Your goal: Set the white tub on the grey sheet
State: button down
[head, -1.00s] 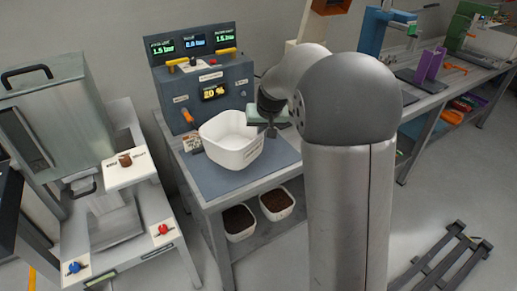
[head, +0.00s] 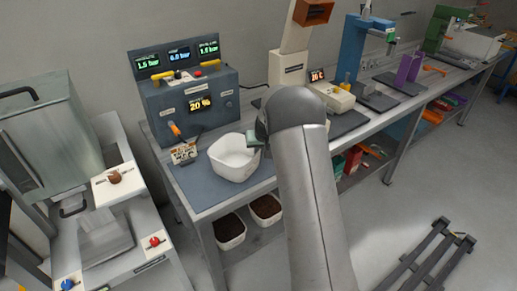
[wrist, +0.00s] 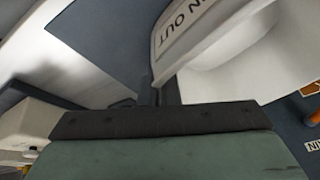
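The white tub (head: 238,166) is upright over the grey sheet (head: 200,186) on the bench in front of the console. I cannot tell whether its base touches the sheet. My gripper (head: 255,139) is at the tub's right rim in the head view, partly hidden by my arm. In the wrist view my gripper's two fingers (wrist: 158,95) are close together at the tub's wall (wrist: 215,50), which bears dark lettering, and look shut on it. The tub looks empty inside.
Two bins of dark material (head: 264,208) sit on the shelf below. A scale-like device (head: 328,97) stands to the right. The sheet's front left is clear.

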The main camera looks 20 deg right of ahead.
jog(key=shift+f+b, duration=0.2)
jog(key=shift+b, duration=0.1)
jog(key=c, duration=1.7)
grip_release()
jog(key=shift+r, duration=0.1)
jog(key=a+b+v, duration=0.1)
jog(key=v, duration=1)
jog(key=s+a+r+g, duration=0.1)
jog(key=s+a+r, duration=0.15)
jog(key=s, duration=0.75)
jog(key=s+a+r+g, duration=0.1)
jog(key=s+a+r, duration=0.15)
jog(key=s, duration=0.65)
jog(key=s+a+f, duration=0.1)
jog(key=s, duration=0.6)
jog(key=s+a+f+n+g, duration=0.1)
jog(key=s+f, duration=0.1)
jog(key=s, duration=0.5)
jog(key=s+a+f+g, duration=0.1)
jog(key=s, duration=0.6)
jog(key=shift+s+f+h, duration=0.25)
jog(key=shift+h, duration=0.15)
